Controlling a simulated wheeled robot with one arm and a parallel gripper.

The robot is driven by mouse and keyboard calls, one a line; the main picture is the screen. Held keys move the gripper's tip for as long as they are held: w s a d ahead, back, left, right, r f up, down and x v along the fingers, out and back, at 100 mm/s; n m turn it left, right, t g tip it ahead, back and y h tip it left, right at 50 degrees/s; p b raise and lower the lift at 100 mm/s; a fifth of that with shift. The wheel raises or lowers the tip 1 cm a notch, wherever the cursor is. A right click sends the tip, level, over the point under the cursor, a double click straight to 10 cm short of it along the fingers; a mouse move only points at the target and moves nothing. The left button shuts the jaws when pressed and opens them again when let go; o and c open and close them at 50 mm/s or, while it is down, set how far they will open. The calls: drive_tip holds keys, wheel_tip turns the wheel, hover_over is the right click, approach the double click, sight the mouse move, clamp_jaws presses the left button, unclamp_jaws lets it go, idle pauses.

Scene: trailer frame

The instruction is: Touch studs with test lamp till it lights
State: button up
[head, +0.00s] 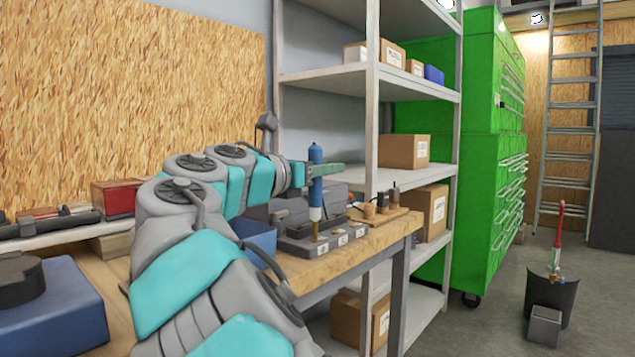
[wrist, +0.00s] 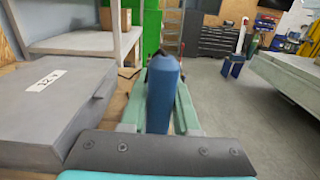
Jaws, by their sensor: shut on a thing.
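My gripper (head: 320,171) is over the workbench and shut on the test lamp, an upright tool with a blue top (head: 316,153) and a pale lower body. In the wrist view its blue end (wrist: 163,95) stands between the green fingers (wrist: 165,110). The dark stud block (head: 300,246) with several small white labels sits on the bench below. The lamp's lower end points down at the block's front left part, by a brass-coloured stud (head: 320,247). I cannot tell whether it touches a stud or whether the lamp is lit.
A grey box (wrist: 45,125) with a label like "12V" stands beside the gripper. A wooden block with small tools (head: 382,214) lies at the bench's right end. Grey shelving (head: 418,178) and a green cabinet (head: 480,150) stand beyond. Floor at right is partly clear.

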idle(0.5)
wheel_tip(320, 180, up, 5)
drive_tip(key=p, duration=0.4)
drive_tip(key=shift+p, duration=0.3)
